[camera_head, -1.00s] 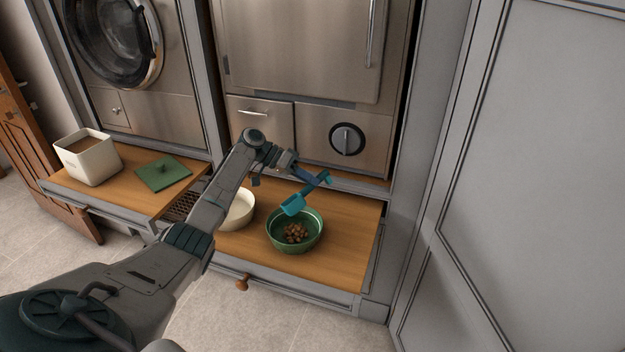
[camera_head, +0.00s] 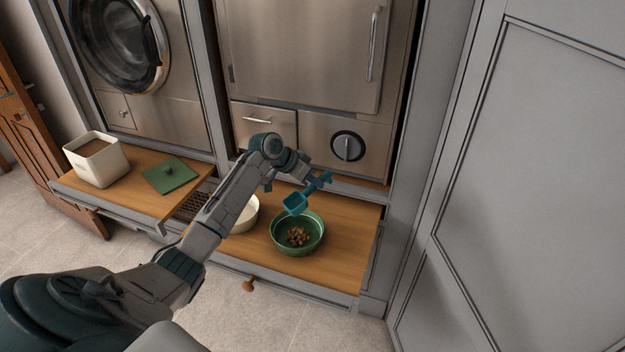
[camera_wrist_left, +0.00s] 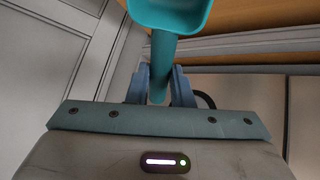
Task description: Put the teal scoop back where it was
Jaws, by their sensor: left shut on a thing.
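The teal scoop (camera_head: 296,203) is held by my left gripper (camera_head: 314,181), above the back rim of a green bowl (camera_head: 275,243). Brown pellets (camera_head: 298,236) lie in the bowl. In the left wrist view, the blue fingers of my left gripper (camera_wrist_left: 160,88) are shut on the handle of the scoop (camera_wrist_left: 170,14). The part of the scoop's bowl that shows there looks empty. A white bin (camera_head: 98,167) filled with brown stuff stands on the left bench top. My right gripper is not in view.
A green lid (camera_head: 170,177) with a knob lies flat beside the bin. A cream bowl (camera_head: 247,215) sits left of the green bowl, partly behind my arm. Bare wood (camera_head: 345,225) lies right of the green bowl. A grey door (camera_head: 540,180) stands at the right.

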